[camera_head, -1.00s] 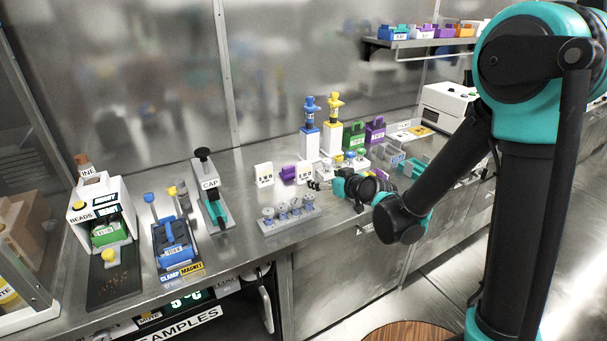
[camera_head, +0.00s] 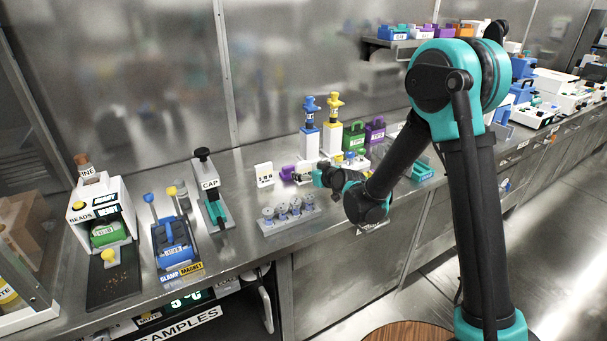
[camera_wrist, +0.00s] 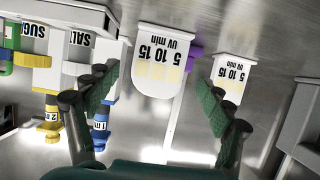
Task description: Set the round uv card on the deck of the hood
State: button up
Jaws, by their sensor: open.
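The round uv card (camera_wrist: 164,68) is a white card with a rounded end and the marks "5 10 15 UV min". It stands ahead of my gripper, in the middle of the wrist view, where things appear upside down. In the head view the card (camera_head: 303,169) stands on the bench, partly hidden by my gripper. My gripper (camera_wrist: 157,104) is open, its green-padded fingers apart on either side of the card in the picture; contact cannot be told. A framed enclosure (camera_head: 42,135) at the far left may be the hood; its deck is not clearly seen.
A second, square-ended uv card (camera_wrist: 231,76) stands beside the round one, with a purple item (camera_head: 288,173) between and behind them. A rack of grey pieces (camera_head: 290,214) lies in front. Blue (camera_head: 310,112) and yellow (camera_head: 333,108) dispensers stand behind.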

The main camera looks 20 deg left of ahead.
aim_at(305, 169)
jog(key=x, duration=0.3)
jog(key=shift+w+a+r, duration=0.1)
jog(key=shift+w+a, duration=0.05)
jog(key=shift+w, duration=0.15)
jog(key=shift+c, duration=0.6)
jog(key=c, duration=1.1)
jog(key=shift+r, duration=0.1)
jog(key=shift+c, duration=0.2)
